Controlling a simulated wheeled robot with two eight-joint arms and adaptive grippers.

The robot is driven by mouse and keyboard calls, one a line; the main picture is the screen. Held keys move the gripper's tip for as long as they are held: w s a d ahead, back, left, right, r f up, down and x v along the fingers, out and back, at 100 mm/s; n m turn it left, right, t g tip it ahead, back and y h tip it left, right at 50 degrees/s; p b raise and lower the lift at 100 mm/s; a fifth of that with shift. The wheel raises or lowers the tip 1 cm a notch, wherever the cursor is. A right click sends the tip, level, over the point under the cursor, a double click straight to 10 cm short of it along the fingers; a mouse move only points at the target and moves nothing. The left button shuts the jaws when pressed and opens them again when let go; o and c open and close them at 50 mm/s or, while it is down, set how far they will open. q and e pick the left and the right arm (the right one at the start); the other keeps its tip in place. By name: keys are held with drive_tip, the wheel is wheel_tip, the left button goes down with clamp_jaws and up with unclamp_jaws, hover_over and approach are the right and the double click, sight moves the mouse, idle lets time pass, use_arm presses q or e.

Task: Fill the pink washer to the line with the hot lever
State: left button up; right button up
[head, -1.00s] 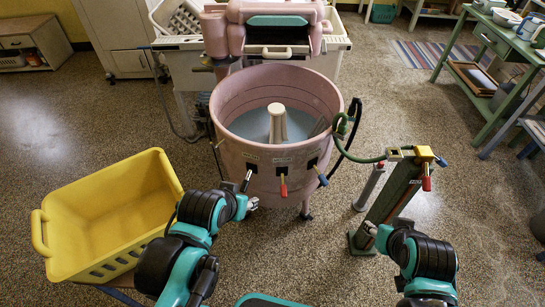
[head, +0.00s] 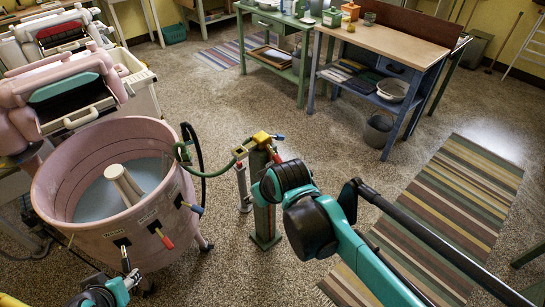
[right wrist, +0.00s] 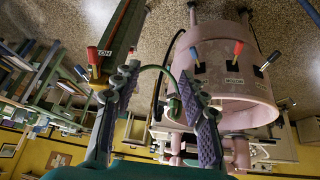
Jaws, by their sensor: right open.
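The pink washer (head: 95,205) stands at left in the head view, with blue-grey water (head: 115,190) and a pale agitator inside. I cannot make out a fill line. The green post (head: 265,205) carries a yellow valve with a red lever (head: 274,155) and a blue lever (head: 279,137). In the right wrist view my right gripper (right wrist: 160,70) is open and empty; the red lever (right wrist: 93,56), beside a HOT label, is left of its left finger. My arm hides this gripper in the head view. My left gripper (head: 133,282) is low beside the washer; its jaws are unclear.
A green hose (head: 215,167) runs from the valve to the washer rim. The washer front has its own black, red (head: 164,238) and blue levers. A striped rug (head: 455,205) lies at right, and a blue workbench (head: 395,75) stands behind.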

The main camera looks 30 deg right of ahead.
drive_tip(key=w+d+r+p, duration=0.1)
drive_tip(key=w+d, duration=0.3)
drive_tip(key=w, duration=0.2)
drive_tip(key=n+g+y+p, duration=0.1)
drive_tip(key=n+g+p, duration=0.1)
drive_tip(key=p, duration=0.3)
approach(278, 158)
drive_tip(key=shift+x, duration=1.15)
drive_tip(key=b+x, duration=0.3)
drive_tip(key=x, duration=0.5)
clamp_jaws()
